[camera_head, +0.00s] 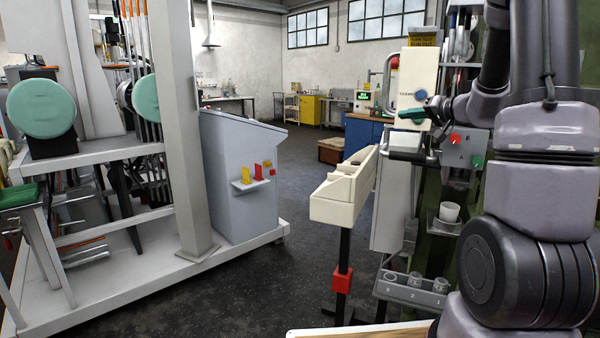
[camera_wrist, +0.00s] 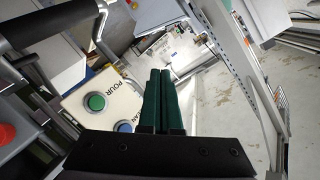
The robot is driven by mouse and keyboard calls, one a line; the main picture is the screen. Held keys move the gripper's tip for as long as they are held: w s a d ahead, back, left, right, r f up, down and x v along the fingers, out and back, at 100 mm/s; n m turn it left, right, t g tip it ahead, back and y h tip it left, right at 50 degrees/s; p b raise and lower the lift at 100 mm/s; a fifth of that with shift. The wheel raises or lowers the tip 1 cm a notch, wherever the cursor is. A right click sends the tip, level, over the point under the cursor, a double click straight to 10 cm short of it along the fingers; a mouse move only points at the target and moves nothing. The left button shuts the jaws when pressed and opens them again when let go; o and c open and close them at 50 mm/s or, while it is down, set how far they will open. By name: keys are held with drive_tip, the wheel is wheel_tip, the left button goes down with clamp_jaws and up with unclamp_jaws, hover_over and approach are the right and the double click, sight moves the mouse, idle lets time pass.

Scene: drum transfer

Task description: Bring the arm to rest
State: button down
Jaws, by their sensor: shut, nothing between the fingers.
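My arm (camera_head: 545,150) fills the right side of the head view, in front of a machine with buttons. My gripper (camera_head: 402,114) points left near the cream panel (camera_head: 416,80) of that machine. In the wrist view my gripper (camera_wrist: 160,73) shows two dark green fingers lying side by side, shut with nothing between them. Part of the wrist is hidden behind my own arm links in the head view.
A green button (camera_wrist: 96,102) and a blue button (camera_wrist: 125,127) show beside the fingers. A cream trough (camera_head: 340,190) stands below and left of my gripper. A white cup (camera_head: 449,211) sits on the machine. Open floor (camera_head: 290,180) lies left of the trough.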

drive_tip(key=s+a+r+n+g+y, duration=0.1)
drive_tip(key=s+a+r+g, duration=0.15)
drive_tip(key=s+a, duration=0.5)
drive_tip(key=s+a+r+g, duration=0.2)
drive_tip(key=s+a+g, duration=0.2)
drive_tip(key=s+a, duration=0.4)
drive_tip(key=s+d+f+m+h, duration=0.1)
drive_tip(key=s+h, duration=0.5)
drive_tip(key=s, duration=1)
drive_tip(key=shift+d+m+h, duration=0.3)
drive_tip(key=shift+d+m, duration=0.2)
drive_tip(key=shift+d, duration=0.7)
